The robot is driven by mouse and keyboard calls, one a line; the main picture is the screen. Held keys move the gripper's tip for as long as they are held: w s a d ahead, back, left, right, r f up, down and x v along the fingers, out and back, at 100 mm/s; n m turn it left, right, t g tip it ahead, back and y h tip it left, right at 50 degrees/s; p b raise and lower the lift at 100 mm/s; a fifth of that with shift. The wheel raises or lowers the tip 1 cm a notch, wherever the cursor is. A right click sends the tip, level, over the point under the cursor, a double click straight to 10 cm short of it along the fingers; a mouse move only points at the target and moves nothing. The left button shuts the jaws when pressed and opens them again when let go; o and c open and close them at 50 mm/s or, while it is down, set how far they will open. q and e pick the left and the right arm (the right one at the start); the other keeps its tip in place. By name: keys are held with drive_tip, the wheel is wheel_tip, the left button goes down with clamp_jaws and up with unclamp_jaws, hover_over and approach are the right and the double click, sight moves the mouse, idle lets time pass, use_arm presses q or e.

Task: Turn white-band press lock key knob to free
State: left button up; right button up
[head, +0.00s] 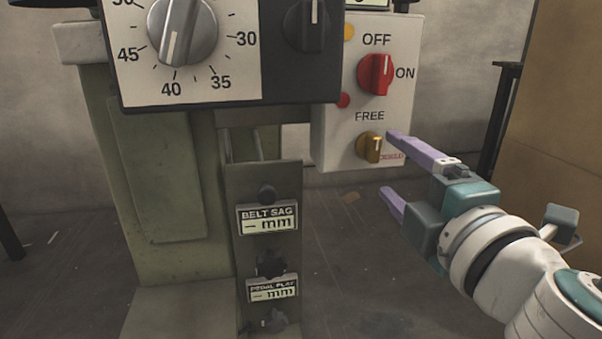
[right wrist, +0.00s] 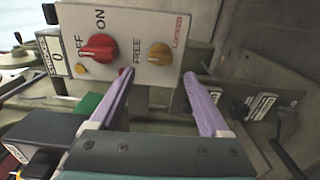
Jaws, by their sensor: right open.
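The lock key knob (head: 370,147) is a small gold knob low on a pale control box (head: 335,150), under the word FREE and left of a small red label that seems to read LOCKED. I cannot clearly tell which way its pointer faces. It also shows in the right wrist view (right wrist: 159,54), between and beyond the fingertips. My right gripper (head: 388,163) is open and empty, with purple fingers one above the other, just right of the knob and apart from it. It shows in the right wrist view too (right wrist: 158,75). No white band shows on the press.
A red OFF/ON knob (head: 376,74) sits above the gold knob. A black-edged panel with a large grey dial (head: 182,32) is left of the box. Below it stands a post with BELT SAG (head: 267,219) and PEDAL PLAY (head: 272,290) displays. The floor below the box is open.

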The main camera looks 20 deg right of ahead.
drive_tip(key=v, duration=0.3)
drive_tip(key=shift+s+a, duration=0.1)
drive_tip(key=shift+s, duration=0.3)
drive_tip(key=shift+r, duration=0.1)
